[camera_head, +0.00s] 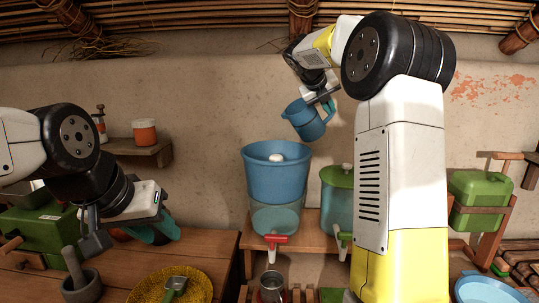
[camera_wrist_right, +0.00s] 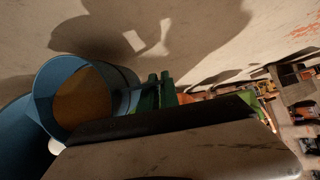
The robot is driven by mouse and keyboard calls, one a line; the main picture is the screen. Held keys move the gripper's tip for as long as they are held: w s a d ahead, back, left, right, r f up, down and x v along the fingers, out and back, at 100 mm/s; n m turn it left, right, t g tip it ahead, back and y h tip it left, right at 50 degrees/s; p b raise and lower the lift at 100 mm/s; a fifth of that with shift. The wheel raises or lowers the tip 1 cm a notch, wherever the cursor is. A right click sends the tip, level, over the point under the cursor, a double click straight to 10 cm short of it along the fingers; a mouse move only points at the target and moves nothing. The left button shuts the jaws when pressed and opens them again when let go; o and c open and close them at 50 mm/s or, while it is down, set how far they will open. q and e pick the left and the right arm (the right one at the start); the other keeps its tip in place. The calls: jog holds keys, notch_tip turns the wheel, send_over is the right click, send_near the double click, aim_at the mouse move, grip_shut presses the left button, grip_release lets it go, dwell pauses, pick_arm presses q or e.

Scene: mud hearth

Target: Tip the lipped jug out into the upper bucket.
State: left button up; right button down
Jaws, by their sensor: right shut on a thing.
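The blue lipped jug (camera_head: 304,120) is in the air above and slightly right of the upper bucket (camera_head: 277,182), tilted to the left. My right gripper (camera_head: 327,103) is shut on its handle. In the right wrist view, the jug (camera_wrist_right: 122,82) shows its open mouth with a brown interior; I cannot tell if that is liquid. No stream shows. The upper bucket is blue, open, with a white knob inside, and sits on a clear blue lower vessel (camera_head: 275,218) with a red tap. My left gripper (camera_head: 155,233) hangs over the left table; its finger gap is unclear.
A green-lidded vessel (camera_head: 337,190) stands right of the bucket, partly behind my right arm. A metal cup (camera_head: 271,287) stands below the tap. A mortar (camera_head: 82,289) and yellow woven mat (camera_head: 143,295) are on the left table. A shelf (camera_head: 155,151) holds a jar.

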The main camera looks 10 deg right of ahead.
aim_at(312, 117)
jog(key=shift+a+r+p, duration=0.15)
jog(key=shift+a+p, duration=0.1)
jog(key=shift+p, duration=0.05)
jog(key=shift+s+a+r+t+h+p, duration=0.15)
jog(key=shift+a+r+t+h+p, duration=0.15)
jog(key=shift+r+h, duration=0.2)
jog(key=shift+s+a+r+t+h+p, duration=0.15)
jog(key=shift+r+t+h+p, duration=0.1)
jog(key=shift+r+h, duration=0.2)
jog(key=shift+s+a+f+n+t+h+p, duration=0.1)
jog(key=shift+a+f+n+t+h+p, duration=0.3)
jog(key=shift+f+h+p, duration=0.3)
dwell(0.9)
jog(key=shift+s+a+n+t+h+p, duration=0.25)
jog(key=shift+a+t+h+p, duration=0.15)
jog(key=shift+a+h+p, duration=0.25)
jog(key=shift+s+a+n+t+h+p, duration=0.15)
jog(key=shift+a+n+t+h+p, duration=0.15)
jog(key=shift+a+h+p, duration=0.3)
dwell(1.9)
jog(key=shift+s+a+f+n+t+h, duration=0.1)
jog(key=shift+s+a+t+h, duration=0.2)
jog(key=shift+a, duration=0.25)
jog(key=shift+s+a+n+t+h, duration=0.2)
jog(key=shift+a+h, duration=0.15)
jog(key=shift+a, duration=0.2)
jog(key=shift+s+a+f+n+t+h, duration=0.15)
jog(key=shift+a+t+h, duration=0.15)
jog(key=shift+a, duration=0.25)
dwell(0.3)
